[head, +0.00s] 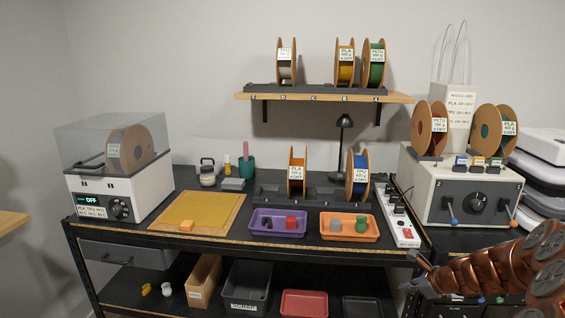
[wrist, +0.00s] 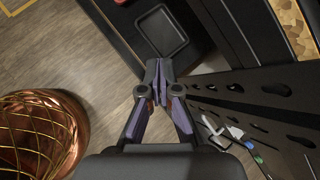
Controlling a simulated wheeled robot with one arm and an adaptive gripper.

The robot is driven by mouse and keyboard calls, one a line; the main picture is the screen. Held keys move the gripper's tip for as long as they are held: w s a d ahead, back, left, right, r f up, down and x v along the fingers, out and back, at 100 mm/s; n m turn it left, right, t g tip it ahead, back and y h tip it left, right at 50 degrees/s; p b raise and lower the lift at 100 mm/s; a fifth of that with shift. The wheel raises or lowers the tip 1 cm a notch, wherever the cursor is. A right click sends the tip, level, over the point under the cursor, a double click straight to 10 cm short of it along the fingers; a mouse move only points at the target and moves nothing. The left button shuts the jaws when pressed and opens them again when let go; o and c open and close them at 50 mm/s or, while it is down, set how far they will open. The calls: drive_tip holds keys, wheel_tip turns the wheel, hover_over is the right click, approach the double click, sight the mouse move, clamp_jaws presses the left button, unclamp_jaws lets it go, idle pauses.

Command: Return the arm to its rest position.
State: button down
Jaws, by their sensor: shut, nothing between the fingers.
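My copper-coloured arm reaches in from the lower right of the head view. My gripper (head: 416,272) is at its left end, low by the bench's front right corner. In the wrist view my gripper (wrist: 157,78) has its two dark fingers together at the tips, with nothing between them. It points down past the bench frame toward the floor and a dark tray (wrist: 161,34). I cannot tell whether it touches the frame.
A black perforated post (wrist: 265,98) is close right of the fingers. The workbench (head: 330,249) holds a purple tray (head: 262,232), an orange tray (head: 326,237) and a dryer (head: 108,197). Wooden floor (wrist: 60,50) is open at left. A copper lattice shape (wrist: 35,135) fills the lower left.

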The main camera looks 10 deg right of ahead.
drive_tip(key=s+a+r+n+g+y+p, duration=0.15)
drive_tip(key=a+r+n, duration=0.25)
drive_tip(key=a, duration=0.4)
drive_tip(key=s+a+r+n+g+y+b, duration=0.15)
drive_tip(key=a+r+n, duration=0.25)
drive_tip(key=a, duration=0.4)
drive_tip(key=s+a+r+n+g+p, duration=0.2)
drive_tip(key=s+a+r+n, duration=0.2)
drive_tip(key=s+a+n, duration=0.45)
drive_tip(key=s+a+r+n+g+h+p, duration=0.1)
drive_tip(key=s+n, duration=0.4)
drive_tip(key=s, duration=0.8)
drive_tip(key=s+a+r+n+g+h+p, duration=0.1)
drive_tip(key=s+n+h, duration=0.4)
drive_tip(key=s, duration=0.8)
drive_tip(key=r+g, duration=0.1)
drive_tip(key=g, duration=0.1)
drive_tip(key=shift+s+n+g, duration=0.3)
drive_tip(key=shift+s+n, duration=0.05)
